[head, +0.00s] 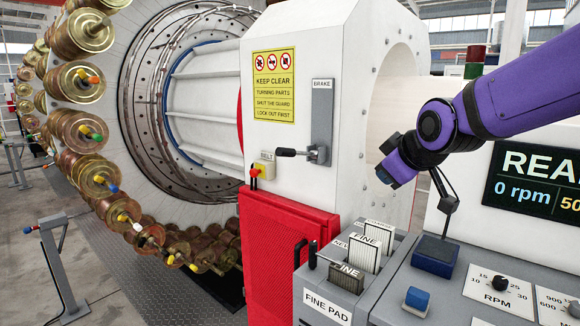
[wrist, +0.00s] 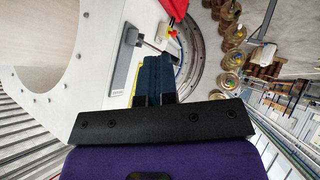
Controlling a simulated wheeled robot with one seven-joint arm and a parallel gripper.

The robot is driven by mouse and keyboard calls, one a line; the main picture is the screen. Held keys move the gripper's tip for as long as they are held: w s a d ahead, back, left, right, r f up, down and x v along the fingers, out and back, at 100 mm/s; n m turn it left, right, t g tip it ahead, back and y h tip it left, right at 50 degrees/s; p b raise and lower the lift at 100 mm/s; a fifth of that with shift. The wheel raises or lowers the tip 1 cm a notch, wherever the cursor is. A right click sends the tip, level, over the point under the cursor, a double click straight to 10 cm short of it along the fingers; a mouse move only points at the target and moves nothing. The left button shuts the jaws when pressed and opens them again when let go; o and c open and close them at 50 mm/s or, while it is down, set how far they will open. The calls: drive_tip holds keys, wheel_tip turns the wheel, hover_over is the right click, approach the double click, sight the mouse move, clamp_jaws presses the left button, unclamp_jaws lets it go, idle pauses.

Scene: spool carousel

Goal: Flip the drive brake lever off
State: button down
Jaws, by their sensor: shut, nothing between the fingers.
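The brake lever (head: 297,153) is a thin rod with a black grip, mounted low on a grey plate marked BRAKE (head: 322,105). Its grip points left, about level. In the wrist view the lever's pivot (wrist: 131,36) is at upper left and its rod runs right toward my fingers; the grip's end seems partly hidden behind them. My gripper (head: 382,176) is right of the lever in the head view, apart from it, before the white housing's round opening. In the wrist view my gripper's blue fingers (wrist: 156,70) are together with nothing held.
A red mesh guard (head: 285,250) is underneath. The console (head: 450,290) with FINE pads and a READY screen is at lower right. A spool carousel (head: 85,130) fills the left.

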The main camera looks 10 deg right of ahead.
drive_tip(key=w+f+n+t, duration=0.2)
drive_tip(key=w+n+t, duration=0.3)
drive_tip(key=w, duration=0.9)
drive_tip(key=n+t+y, duration=0.4)
drive_tip(key=n+t, duration=0.2)
drive_tip(key=n, duration=1)
approach(297, 154)
drive_tip(key=s+d+f, duration=0.2)
drive_tip(key=d, duration=0.1)
drive_tip(key=a+f+n+y, duration=0.4)
drive_tip(key=f+n+y, duration=0.2)
drive_tip(key=n, duration=0.4)
drive_tip(key=shift+s+a+f+n+t+y, duration=0.2)
drive_tip(key=shift+s+f+n+t+y, duration=0.2)
drive_tip(key=shift+y, duration=0.3)
drive_tip(key=s+d+r+x, duration=0.1)
drive_tip(key=r+x, duration=0.1)
drive_tip(key=x, duration=1.1)
drive_tip(key=shift+d, duration=0.2)
